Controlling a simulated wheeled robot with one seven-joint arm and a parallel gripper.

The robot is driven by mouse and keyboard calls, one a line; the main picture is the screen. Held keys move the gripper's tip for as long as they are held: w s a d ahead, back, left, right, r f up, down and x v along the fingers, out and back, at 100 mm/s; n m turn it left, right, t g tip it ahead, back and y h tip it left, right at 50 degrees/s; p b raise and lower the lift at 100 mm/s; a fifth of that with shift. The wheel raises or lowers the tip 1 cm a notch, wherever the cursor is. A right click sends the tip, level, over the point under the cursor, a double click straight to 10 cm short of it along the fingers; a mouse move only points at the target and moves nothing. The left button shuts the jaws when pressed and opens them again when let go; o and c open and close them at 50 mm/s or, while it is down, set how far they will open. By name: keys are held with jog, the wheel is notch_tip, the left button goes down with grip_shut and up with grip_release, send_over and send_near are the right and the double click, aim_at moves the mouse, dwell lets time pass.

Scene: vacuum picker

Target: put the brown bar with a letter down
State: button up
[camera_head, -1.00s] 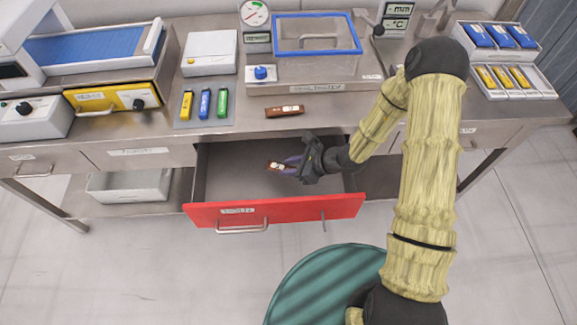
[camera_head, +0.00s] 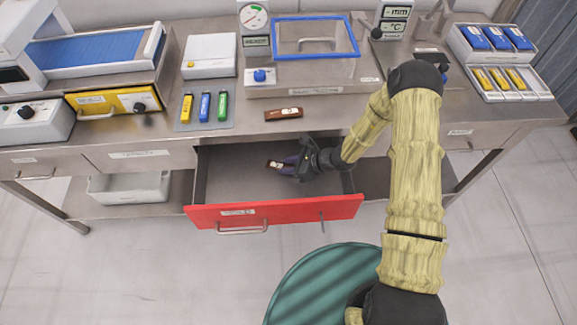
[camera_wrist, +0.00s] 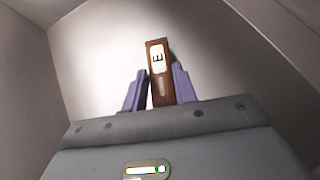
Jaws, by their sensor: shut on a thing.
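A brown bar with a letter, seen in the wrist view (camera_wrist: 157,72), has a white label reading "E". My gripper (camera_wrist: 160,88) is shut on it, with one purple finger on each side. In the head view my gripper (camera_head: 288,164) is inside the open red-fronted drawer (camera_head: 275,212), holding the bar (camera_head: 274,164) with its end pointing left. In the wrist view the bar is over the drawer's pale floor; I cannot tell whether it touches the floor. A second brown bar (camera_head: 284,114) with a white label lies on the bench top above the drawer.
The drawer's left part is empty. A grey mat (camera_head: 233,112) with yellow, blue and green bars lies on the bench. A blue-rimmed clear-lidded box (camera_head: 318,37) stands behind. Trays with blue and yellow items (camera_head: 511,82) are at right. A white bin (camera_head: 128,188) sits below.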

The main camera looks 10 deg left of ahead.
jog(key=shift+s+f, duration=0.15)
jog(key=shift+f, duration=0.4)
jog(key=o, duration=1.1)
jog(key=shift+c, duration=0.2)
jog(key=v, duration=0.7)
jog(key=shift+d+r+b, duration=0.15)
jog(key=shift+d+b, duration=0.05)
jog(key=shift+b, duration=0.2)
jog(key=shift+r, duration=0.1)
